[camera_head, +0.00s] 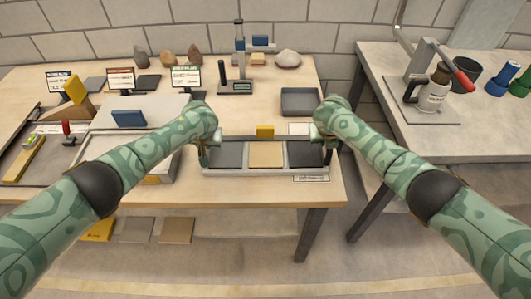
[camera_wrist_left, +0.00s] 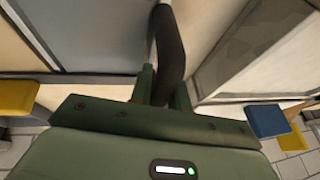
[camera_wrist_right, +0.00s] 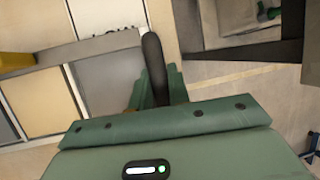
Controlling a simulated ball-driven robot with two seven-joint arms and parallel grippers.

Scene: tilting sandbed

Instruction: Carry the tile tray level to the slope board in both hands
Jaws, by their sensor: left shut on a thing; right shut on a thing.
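The tile tray (camera_head: 266,173) is a long grey tray near the front edge of the wooden table, holding a dark tile, a tan tile and another dark tile side by side. It looks about level; I cannot tell whether it touches the table. My left gripper (camera_head: 206,154) is shut on its left handle, a dark bar (camera_wrist_left: 170,45) in the left wrist view. My right gripper (camera_head: 328,150) is shut on its right handle, a dark bar (camera_wrist_right: 154,65) in the right wrist view. A pale grey board (camera_head: 158,106) at left, partly behind my left arm, may be the slope board.
A yellow block (camera_head: 265,132) stands just behind the tray. A dark square tray (camera_head: 300,101) and a stand (camera_head: 240,70) are farther back. A side table (camera_head: 430,135) is at right, across a gap.

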